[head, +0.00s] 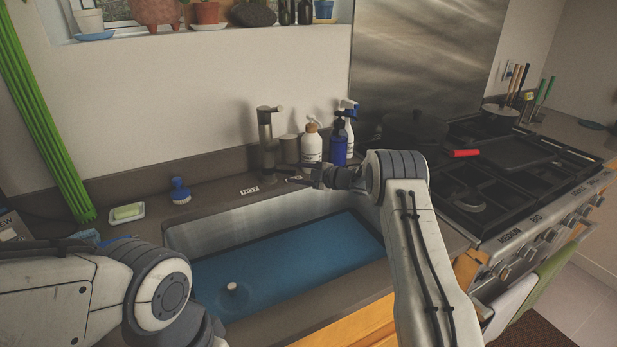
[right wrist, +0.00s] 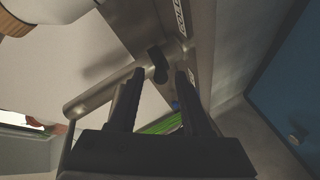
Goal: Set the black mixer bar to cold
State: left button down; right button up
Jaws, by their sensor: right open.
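The metal faucet (head: 265,142) stands behind the sink, and its column and base also show in the right wrist view (right wrist: 100,92). The black mixer bar (right wrist: 157,64) shows on the faucet in the right wrist view; in the head view I cannot make it out clearly. A HOT label (head: 249,189) is on the counter left of the faucet base. A COLD label (right wrist: 181,14) shows at the top of the right wrist view. My right gripper (right wrist: 159,75) is open, with the bar just ahead of and between its fingertips. I cannot tell contact. My left gripper is out of view.
The sink (head: 290,262) with a blue bottom lies below my right arm. A soap bottle (head: 311,142), a blue bottle (head: 338,143) and a spray bottle stand close behind my right gripper. The stove (head: 500,180) is at the right. A soap dish (head: 127,212) sits left.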

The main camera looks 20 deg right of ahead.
jog(key=v, duration=0.6)
jog(key=shift+f+b, duration=0.1)
jog(key=shift+b, duration=0.3)
